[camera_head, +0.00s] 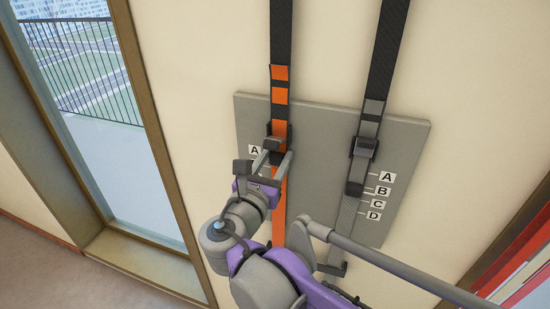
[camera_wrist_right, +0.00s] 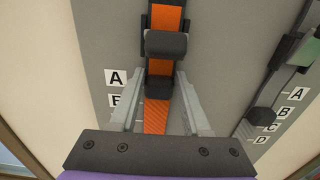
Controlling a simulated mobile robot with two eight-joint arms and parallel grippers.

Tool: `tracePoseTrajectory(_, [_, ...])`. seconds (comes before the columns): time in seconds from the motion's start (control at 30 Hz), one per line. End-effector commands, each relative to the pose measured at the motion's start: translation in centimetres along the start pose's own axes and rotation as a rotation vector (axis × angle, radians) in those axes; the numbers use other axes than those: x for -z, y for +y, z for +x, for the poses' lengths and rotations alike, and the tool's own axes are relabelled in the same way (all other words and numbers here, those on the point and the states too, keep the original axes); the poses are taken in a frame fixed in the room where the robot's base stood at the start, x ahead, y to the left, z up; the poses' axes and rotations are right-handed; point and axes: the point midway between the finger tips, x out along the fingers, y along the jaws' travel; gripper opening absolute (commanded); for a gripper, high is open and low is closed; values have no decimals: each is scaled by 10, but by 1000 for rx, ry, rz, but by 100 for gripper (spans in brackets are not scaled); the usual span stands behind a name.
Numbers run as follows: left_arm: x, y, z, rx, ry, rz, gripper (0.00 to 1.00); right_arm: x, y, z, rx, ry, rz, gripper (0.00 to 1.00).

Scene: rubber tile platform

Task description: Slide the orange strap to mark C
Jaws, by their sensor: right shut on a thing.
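The orange strap (camera_head: 280,125) runs down a grey board through a black buckle; the wrist view shows the strap (camera_wrist_right: 157,115) too. A black slider (camera_wrist_right: 158,88) sits on it below the buckle (camera_wrist_right: 166,44). My right gripper (camera_head: 273,160) is shut on the slider, one finger on each side, also seen in the wrist view (camera_wrist_right: 162,82). The slider is between the heights of mark A (camera_wrist_right: 115,77) and mark B (camera_wrist_right: 112,100), which is partly covered by a finger. This strap's marks C and D are hidden. My left gripper is not in view.
A grey strap (camera_head: 372,125) with its own buckle (camera_head: 364,147) and marks A to D hangs to the right on the same board (camera_head: 325,125). A glass window (camera_head: 110,150) is at the left. Red panels (camera_head: 515,255) stand at the lower right.

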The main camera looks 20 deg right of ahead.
Motion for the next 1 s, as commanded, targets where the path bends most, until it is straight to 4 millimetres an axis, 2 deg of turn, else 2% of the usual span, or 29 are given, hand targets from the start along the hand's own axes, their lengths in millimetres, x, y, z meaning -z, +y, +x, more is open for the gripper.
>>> tracePoseTrajectory(0.37, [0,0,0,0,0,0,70,0,0,0,0,0,0,0])
tracePoseTrajectory(0.47, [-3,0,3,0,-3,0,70,5,0,0,0,1,-1,0])
tracePoseTrajectory(0.57, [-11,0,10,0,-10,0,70,21,0,0,1,2,-2,0])
tracePoseTrajectory(0.8, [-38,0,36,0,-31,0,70,75,0,0,0,4,-2,0])
tracePoseTrajectory(0.9, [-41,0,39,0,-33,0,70,84,0,0,0,2,-1,0])
tracePoseTrajectory(1.0, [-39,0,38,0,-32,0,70,82,0,0,0,1,0,0])
